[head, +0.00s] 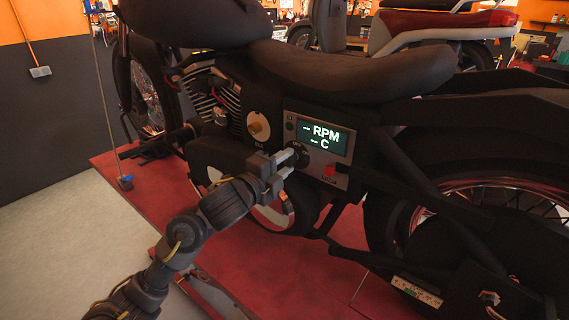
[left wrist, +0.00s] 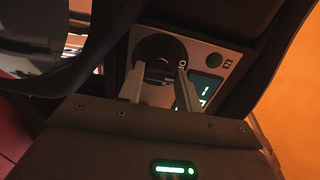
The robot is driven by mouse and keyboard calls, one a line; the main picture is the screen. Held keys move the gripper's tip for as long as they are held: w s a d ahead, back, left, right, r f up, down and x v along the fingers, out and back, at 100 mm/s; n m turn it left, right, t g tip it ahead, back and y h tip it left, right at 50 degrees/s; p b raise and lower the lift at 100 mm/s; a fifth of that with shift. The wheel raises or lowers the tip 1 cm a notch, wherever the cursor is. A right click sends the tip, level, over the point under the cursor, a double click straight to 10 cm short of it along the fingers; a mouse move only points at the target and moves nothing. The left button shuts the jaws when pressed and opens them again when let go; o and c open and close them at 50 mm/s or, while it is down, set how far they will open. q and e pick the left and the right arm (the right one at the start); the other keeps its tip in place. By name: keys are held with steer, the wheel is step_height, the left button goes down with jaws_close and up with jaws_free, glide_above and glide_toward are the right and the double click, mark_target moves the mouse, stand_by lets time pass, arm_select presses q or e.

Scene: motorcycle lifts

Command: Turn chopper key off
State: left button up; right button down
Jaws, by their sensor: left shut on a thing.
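The black chopper (head: 350,80) stands side-on with a metal control panel (head: 290,130) below its seat. In the left wrist view, the round black key switch (left wrist: 160,50) sits between the two fingers (left wrist: 158,85). The knob's exact angle is hard to tell. My right gripper is in neither view.
A red button (head: 329,170) is on the panel, right of my gripper. A round tan cap (head: 257,126) is at upper left. The chopper stands on a red lift platform (head: 120,180). Another motorcycle (head: 430,25) is behind. Grey floor (head: 60,250) is clear at left.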

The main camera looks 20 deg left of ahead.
arm_select(q)
steer(key=o, duration=1)
steer(key=shift+s+a+f, duration=0.1)
steer(key=shift+s+a, duration=0.1)
steer(key=shift+s, duration=0.3)
steer(key=b+v, duration=0.1)
steer(key=v, duration=0.8)
steer(key=shift+s+a, duration=0.1)
steer(key=shift+s, duration=0.3)
